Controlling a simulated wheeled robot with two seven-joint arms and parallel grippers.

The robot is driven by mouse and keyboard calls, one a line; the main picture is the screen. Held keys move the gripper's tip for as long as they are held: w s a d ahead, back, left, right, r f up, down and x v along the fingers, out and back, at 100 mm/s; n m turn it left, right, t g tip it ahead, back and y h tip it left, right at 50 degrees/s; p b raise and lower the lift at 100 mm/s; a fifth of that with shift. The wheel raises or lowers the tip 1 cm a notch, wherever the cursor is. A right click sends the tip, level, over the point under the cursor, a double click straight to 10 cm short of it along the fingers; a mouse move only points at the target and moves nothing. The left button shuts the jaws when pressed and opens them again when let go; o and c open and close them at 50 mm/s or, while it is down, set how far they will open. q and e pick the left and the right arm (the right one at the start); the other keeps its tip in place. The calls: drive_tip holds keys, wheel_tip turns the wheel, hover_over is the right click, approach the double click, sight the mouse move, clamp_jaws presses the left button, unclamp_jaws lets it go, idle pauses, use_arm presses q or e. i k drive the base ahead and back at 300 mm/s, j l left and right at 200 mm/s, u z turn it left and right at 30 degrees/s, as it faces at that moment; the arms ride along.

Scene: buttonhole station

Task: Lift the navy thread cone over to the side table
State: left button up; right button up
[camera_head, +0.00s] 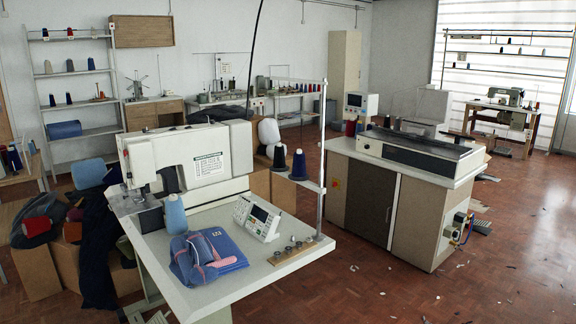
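A navy thread cone (299,166) stands upright on the small shelf of the thread stand (315,187), right of the white sewing machine (205,152). A second dark cone (280,157) stands just behind it to the left; its exact colour is hard to tell. Neither of my grippers is in view.
Folded blue cloth (205,257), a control panel (257,217) and a wooden strip with small round parts (294,251) lie on the white table. A large cabinet machine (400,190) stands to the right. Scraps litter the open floor (500,250).

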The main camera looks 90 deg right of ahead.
sight(299, 164)
drive_tip(key=z, duration=2.95)
drive_tip(key=i+l, duration=0.3)
drive_tip(key=i, duration=0.2)
drive_tip(key=i+l, duration=0.35)
drive_tip(key=i, duration=0.2)
drive_tip(key=u, duration=1.45)
